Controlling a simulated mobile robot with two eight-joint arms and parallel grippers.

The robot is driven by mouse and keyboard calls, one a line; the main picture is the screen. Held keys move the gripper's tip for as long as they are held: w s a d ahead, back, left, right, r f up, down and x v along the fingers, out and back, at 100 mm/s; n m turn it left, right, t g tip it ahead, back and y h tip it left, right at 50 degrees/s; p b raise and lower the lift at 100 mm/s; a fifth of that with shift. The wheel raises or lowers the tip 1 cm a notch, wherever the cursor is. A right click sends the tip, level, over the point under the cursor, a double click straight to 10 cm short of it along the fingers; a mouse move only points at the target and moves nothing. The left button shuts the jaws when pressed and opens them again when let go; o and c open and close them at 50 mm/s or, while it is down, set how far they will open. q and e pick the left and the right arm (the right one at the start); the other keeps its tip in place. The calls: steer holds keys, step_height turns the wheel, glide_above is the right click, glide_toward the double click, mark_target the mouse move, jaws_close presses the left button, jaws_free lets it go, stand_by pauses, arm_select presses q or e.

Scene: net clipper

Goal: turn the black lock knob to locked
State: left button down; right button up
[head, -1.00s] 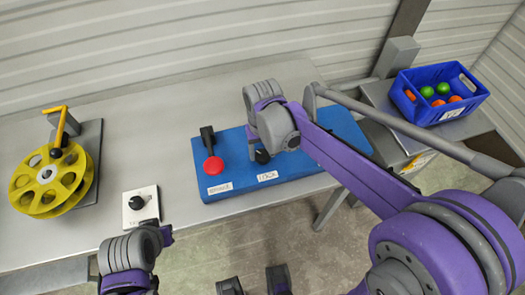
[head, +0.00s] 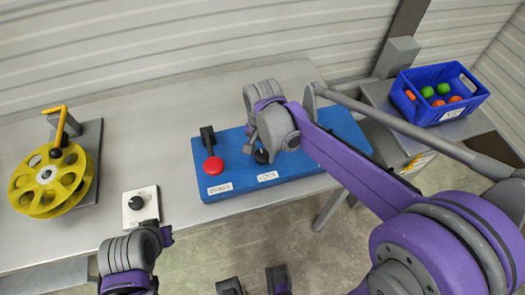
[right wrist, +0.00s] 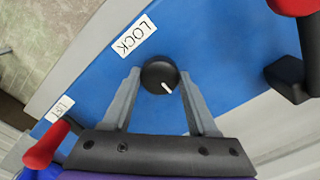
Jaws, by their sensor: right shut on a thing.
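The black lock knob (head: 261,157) sits on the blue panel (head: 228,178), above the white LOCK label (head: 267,176). In the right wrist view the knob (right wrist: 155,70) is round, and its white pointer mark runs from near its centre toward the lower right. The LOCK label (right wrist: 134,37) lies to its upper left there. My right gripper (right wrist: 159,80) is shut on the knob, one grey finger on each side. In the head view the right gripper (head: 253,146) partly covers the knob.
A red-knobbed black lever (head: 212,164) stands left of the lock knob. Another red handle (right wrist: 43,148) shows in the right wrist view. A white box with a black dial (head: 140,204), a yellow reel (head: 52,182) and a blue crate of balls (head: 462,109) stand further off.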

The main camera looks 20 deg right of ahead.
mark_target(263, 155)
stand_by(0.3)
steer(key=o, duration=1.4)
step_height(263, 155, up, 11)
steer(key=shift+f+p, duration=0.1)
steer(key=shift+p, duration=0.35)
steer(key=s+d+f+n+t, duration=0.1)
steer(key=s+d+f+n, duration=0.1)
steer(key=s, duration=0.2)
steer(key=s+d+f+n+t+p, duration=0.1)
steer(key=s+d+f+n+t, duration=0.1)
steer(key=s, duration=0.3)
steer(key=s+d+f+n+t+p, duration=0.1)
steer(key=s+d+f+n+t, duration=0.1)
steer(key=s+f+n, duration=0.1)
steer(key=shift+s+d+f+n, duration=0.2)
steer(key=shift+s+n, duration=0.15)
steer(key=shift+s, duration=0.25)
steer(key=shift+s+d+f+n, duration=0.1)
steer(key=shift+s+f+n, duration=0.1)
steer(key=shift+s+n, duration=0.3)
